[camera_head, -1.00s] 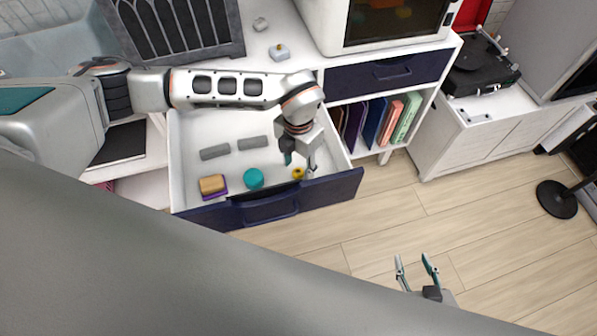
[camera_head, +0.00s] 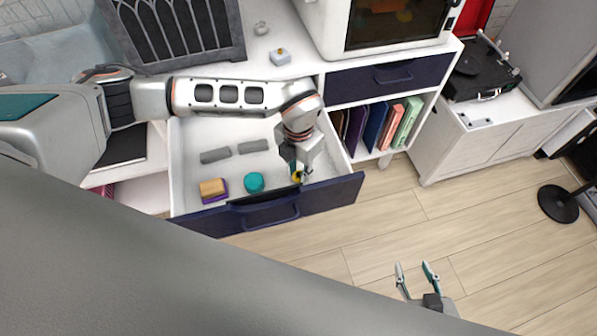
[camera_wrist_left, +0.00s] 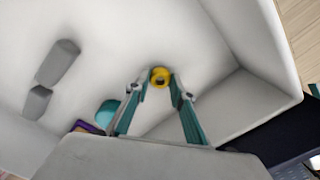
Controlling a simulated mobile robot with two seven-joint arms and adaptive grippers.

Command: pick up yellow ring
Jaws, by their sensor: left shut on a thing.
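The yellow ring (camera_head: 296,178) is in the front right part of the open drawer, partly hidden by my left gripper in the head view. In the left wrist view the yellow ring (camera_wrist_left: 160,72) sits between the fingertips. My left gripper (camera_head: 300,174) reaches down into the drawer and is shut on the ring; it also shows in the left wrist view (camera_wrist_left: 160,82). I cannot tell whether the ring is clear of the drawer floor. My right gripper (camera_head: 416,268) is open and empty above the wooden floor.
The open drawer (camera_head: 330,190) also holds a teal round thing (camera_head: 254,182), a tan and purple block (camera_head: 213,188) and two grey blocks (camera_head: 215,155). Its dark front is close to my left gripper. The drawer's middle is clear.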

